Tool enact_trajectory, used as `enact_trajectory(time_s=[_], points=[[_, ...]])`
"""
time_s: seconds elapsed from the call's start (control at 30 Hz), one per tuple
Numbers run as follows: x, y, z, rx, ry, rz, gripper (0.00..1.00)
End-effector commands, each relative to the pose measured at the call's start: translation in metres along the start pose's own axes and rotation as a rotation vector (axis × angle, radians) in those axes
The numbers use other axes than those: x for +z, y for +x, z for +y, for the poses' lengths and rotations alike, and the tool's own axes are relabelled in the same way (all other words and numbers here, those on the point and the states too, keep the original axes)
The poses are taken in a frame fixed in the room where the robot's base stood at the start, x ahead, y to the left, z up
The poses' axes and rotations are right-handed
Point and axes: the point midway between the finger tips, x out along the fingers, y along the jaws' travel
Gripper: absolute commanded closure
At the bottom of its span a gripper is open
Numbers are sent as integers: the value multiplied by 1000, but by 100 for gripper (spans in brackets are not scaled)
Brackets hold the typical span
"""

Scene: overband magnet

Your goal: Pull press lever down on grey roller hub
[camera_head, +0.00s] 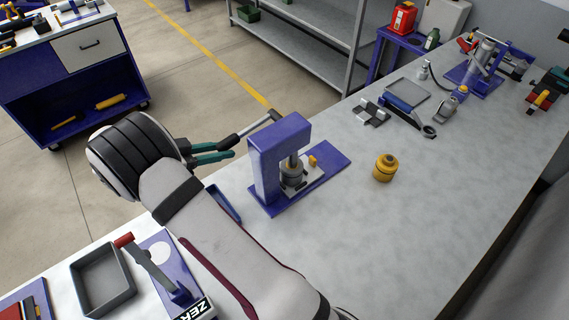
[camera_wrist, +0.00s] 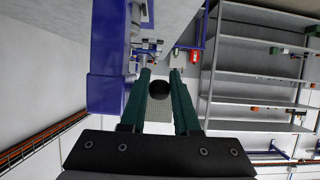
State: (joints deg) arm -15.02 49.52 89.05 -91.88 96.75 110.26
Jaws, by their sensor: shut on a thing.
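The blue press (camera_head: 280,150) stands on the bench with its base plate lying flat. The grey roller hub (camera_head: 293,174) sits under the press ram, inside the frame opening. The press lever (camera_head: 252,127) sticks out behind the frame to the left, with a black grip at its outer end. My gripper (camera_head: 226,149), with green fingers, is shut on this grip, left of the press. In the wrist view the dark round end of the lever (camera_wrist: 159,89) shows between the two fingers, and the blue press frame (camera_wrist: 106,85) is close on the left.
A yellow cylindrical part (camera_head: 385,167) stands right of the press. A grey tray (camera_head: 103,279) and a red-handled lever tool (camera_head: 150,262) are at the front left. More fixtures (camera_head: 478,65) stand at the far right.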

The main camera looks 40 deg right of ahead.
Motion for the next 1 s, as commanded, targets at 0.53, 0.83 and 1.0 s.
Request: enact_trajectory(time_s=[0.53,0.83,1.0], points=[[0,-4,-1,-2,0,0,35],[1,-46,0,-1,1,0,35],[0,-66,0,-1,1,0,35]])
